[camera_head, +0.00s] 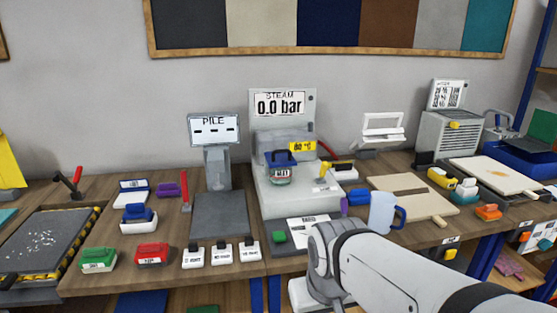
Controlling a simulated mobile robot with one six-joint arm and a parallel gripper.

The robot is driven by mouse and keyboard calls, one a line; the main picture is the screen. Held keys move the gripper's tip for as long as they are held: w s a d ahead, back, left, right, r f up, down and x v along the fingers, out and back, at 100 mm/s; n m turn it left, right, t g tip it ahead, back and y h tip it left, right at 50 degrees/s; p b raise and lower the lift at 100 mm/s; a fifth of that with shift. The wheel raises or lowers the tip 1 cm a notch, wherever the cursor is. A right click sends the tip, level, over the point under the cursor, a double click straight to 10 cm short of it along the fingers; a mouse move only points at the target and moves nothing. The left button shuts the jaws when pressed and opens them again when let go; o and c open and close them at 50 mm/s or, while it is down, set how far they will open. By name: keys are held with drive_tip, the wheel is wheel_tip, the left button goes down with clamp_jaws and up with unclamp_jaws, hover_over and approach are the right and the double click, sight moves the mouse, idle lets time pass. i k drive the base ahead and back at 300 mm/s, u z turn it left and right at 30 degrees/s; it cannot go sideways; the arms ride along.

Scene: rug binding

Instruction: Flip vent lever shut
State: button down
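The steam unit (299,199) stands on the middle bench, with a display (282,104) above it reading "STEAM 0.0 bar". A small yellow lever (323,171) sticks up on the right of the unit; it may be the vent lever, but its label is too small to read. A red handle (327,148) slants at the unit's back right. A jar with a blue top (280,168) sits at the unit's front. My arm reaches in from the lower right and bends down near the bench's front edge.
A grey plate (220,215) with a "PILE" display (214,128) is left of the unit. A blue-handled jug (383,212) and a pale board (411,196) are to the right. Red (151,254) and green (98,260) blocks lie at the front left.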

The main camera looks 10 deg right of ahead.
sight(324, 167)
drive_tip(key=z, duration=0.1)
drive_tip(key=i, duration=0.9)
drive_tip(key=z, duration=0.55)
